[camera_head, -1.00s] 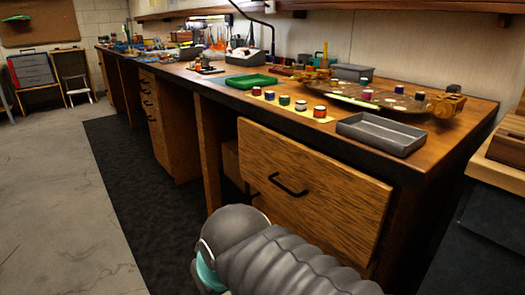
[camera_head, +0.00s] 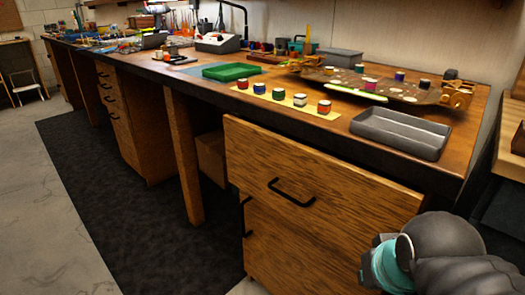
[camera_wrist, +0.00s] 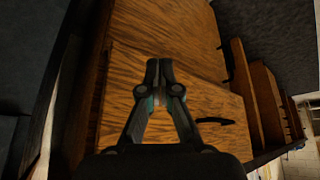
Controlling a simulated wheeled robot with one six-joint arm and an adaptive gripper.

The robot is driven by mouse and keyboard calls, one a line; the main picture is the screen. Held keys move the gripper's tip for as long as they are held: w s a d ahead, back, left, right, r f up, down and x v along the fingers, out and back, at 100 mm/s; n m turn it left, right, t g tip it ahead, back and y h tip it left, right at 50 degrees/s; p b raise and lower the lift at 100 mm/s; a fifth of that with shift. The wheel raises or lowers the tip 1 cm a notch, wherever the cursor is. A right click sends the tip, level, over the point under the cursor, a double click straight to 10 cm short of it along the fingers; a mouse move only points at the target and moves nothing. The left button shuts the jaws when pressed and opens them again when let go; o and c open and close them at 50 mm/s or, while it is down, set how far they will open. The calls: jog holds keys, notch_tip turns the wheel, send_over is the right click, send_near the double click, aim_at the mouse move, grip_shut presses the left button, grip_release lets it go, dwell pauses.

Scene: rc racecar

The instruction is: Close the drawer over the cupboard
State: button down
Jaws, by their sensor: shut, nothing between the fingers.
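The drawer (camera_head: 320,185) is at the top of the workbench's right end, with a wooden front and a black bar handle (camera_head: 291,192). Its front stands out from the bench, so it is open. The cupboard door (camera_head: 300,245) is below it, with a handle at its left edge. In the wrist view, seen upside down, the drawer front (camera_wrist: 180,100) fills the middle and the cupboard (camera_wrist: 170,30) is above it. My gripper (camera_wrist: 160,65) is shut and empty, in front of the drawer; contact cannot be told. The head view does not show its fingertips.
A grey tray (camera_head: 400,132), a row of small coloured pots (camera_head: 278,94) and a green tray (camera_head: 240,72) are on the bench top. A dark mat (camera_head: 140,220) covers the floor to the left. A dark unit with a wooden top stands at the right.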

jog(key=w+a+f+n+g+h+b, duration=0.25)
jog(key=w+a+n, duration=0.35)
jog(key=w+n, duration=0.35)
jog(key=n+t+h+b, duration=0.3)
jog(key=n+t+h, duration=0.7)
jog(key=n, duration=0.8)
send_near(230, 152)
jog(key=shift+t+y, duration=0.55)
jog(key=x, duration=0.7)
jog(key=shift+s+d+f+b, duration=0.15)
jog(key=shift+s+d+b, duration=0.05)
jog(key=shift+d+b, duration=0.2)
